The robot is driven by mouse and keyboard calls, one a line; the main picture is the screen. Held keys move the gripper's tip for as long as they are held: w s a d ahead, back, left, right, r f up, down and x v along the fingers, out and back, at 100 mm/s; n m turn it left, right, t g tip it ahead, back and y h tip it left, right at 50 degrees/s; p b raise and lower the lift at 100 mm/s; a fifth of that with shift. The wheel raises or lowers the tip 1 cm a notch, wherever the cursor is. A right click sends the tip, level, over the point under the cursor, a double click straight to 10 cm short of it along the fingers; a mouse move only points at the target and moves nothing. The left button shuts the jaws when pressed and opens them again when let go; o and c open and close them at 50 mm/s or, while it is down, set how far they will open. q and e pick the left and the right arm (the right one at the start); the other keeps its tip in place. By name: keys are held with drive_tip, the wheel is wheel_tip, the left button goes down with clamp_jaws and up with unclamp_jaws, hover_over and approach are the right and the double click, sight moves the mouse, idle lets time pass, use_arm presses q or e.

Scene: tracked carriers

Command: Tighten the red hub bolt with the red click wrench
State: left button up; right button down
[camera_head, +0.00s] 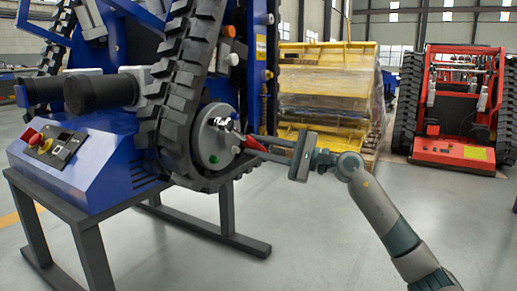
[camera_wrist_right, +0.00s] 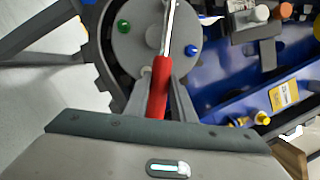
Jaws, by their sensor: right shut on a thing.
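The hub (camera_head: 207,137) is a grey round plate inside the black track of the blue carrier. It also shows in the right wrist view (camera_wrist_right: 135,45), with a green bolt (camera_wrist_right: 123,26) and a blue bolt (camera_wrist_right: 190,50). I cannot make out the red bolt. My right gripper (camera_head: 268,148) is shut on the red handle of the click wrench (camera_wrist_right: 160,85), to the right of the hub. The wrench's metal shaft runs across the hub face and out of the top of the wrist view. Whether its head sits on a bolt cannot be told. My left gripper is not in view.
The blue carrier (camera_head: 95,170) stands on a dark metal stand (camera_head: 228,205). A wrapped yellow load (camera_head: 325,85) on a pallet is behind my right arm. A red tracked carrier (camera_head: 460,150) stands at the right. The grey floor at front right is clear apart from my arm.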

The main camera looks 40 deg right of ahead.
drive_tip(key=shift+d+r, duration=0.1)
drive_tip(key=shift+r, duration=0.05)
drive_tip(key=shift+w+d+r+n, duration=0.15)
drive_tip(key=shift+d+r+n, duration=0.15)
drive_tip(key=shift+r+n, duration=0.25)
drive_tip(key=shift+r, duration=0.1)
drive_tip(key=shift+w+d+r+n, duration=0.1)
drive_tip(key=shift+d+r+n, duration=0.15)
drive_tip(key=shift+r+n, duration=0.35)
drive_tip(key=shift+f, duration=0.2)
drive_tip(key=shift+a+f+m, duration=0.3)
drive_tip(key=shift+f+m, duration=0.25)
drive_tip(key=shift+f, duration=0.1)
idle(0.4)
drive_tip(key=shift+s+a+f+m, duration=0.35)
drive_tip(key=shift+f+m, duration=0.15)
drive_tip(key=shift+m, duration=0.2)
